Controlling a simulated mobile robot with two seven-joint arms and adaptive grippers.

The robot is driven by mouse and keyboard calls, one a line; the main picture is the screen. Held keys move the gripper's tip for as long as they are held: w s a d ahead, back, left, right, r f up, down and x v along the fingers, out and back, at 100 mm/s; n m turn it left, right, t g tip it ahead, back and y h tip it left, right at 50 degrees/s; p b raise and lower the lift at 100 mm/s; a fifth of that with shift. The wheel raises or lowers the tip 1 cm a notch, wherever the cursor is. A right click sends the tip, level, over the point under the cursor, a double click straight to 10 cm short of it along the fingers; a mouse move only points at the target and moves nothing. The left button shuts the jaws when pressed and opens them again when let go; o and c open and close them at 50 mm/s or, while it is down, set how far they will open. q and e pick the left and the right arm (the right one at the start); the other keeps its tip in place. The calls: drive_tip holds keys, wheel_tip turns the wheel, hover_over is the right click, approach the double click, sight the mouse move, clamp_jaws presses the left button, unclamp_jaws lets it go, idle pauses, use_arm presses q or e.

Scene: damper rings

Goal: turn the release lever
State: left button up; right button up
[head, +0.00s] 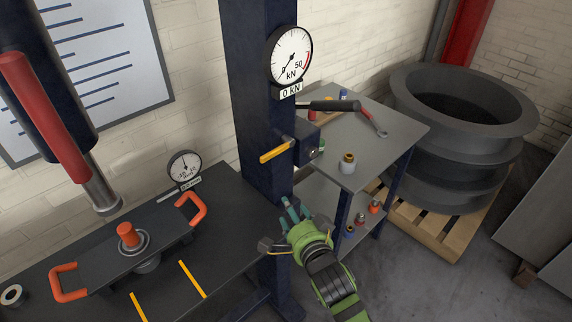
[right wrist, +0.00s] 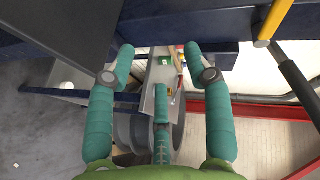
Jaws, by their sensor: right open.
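A yellow lever (head: 277,152), which looks like the release lever, sticks out to the left from a dark block (head: 308,143) on the blue press column. A black-gripped handle (head: 335,105) sticks out to the right above that block. My right gripper (head: 290,212) is open and empty, below the lever and close to the column. In the right wrist view its teal fingers (right wrist: 159,60) are spread with nothing between them. A yellow bar (right wrist: 276,20), likely the lever, and a black handle (right wrist: 298,84) show at upper right there, apart from the fingers. My left gripper is not in view.
A dial gauge (head: 290,55) on the column has a "0 kN" label. A black plate with orange handles (head: 190,210) lies on the press table at left. A grey side table (head: 385,150) holds a wrench and small parts. Large dark rings (head: 455,165) stand on a pallet.

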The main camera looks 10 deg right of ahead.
sight(273, 157)
wheel_tip(273, 157, up, 11)
drive_tip(key=w+a+m+t+y, duration=0.1)
drive_tip(key=a+m+t, duration=0.1)
drive_tip(key=m+t, duration=0.1)
drive_tip(key=shift+f+p+x, duration=0.15)
drive_tip(key=shift+p+x, duration=0.55)
drive_tip(key=shift+x, duration=1.05)
drive_tip(key=shift+f+p+x, duration=0.1)
drive_tip(key=shift+p+x, duration=0.55)
drive_tip(key=shift+x, duration=1.1)
drive_tip(key=shift+w+d, duration=0.1)
drive_tip(key=shift+d, duration=0.05)
clamp_jaws()
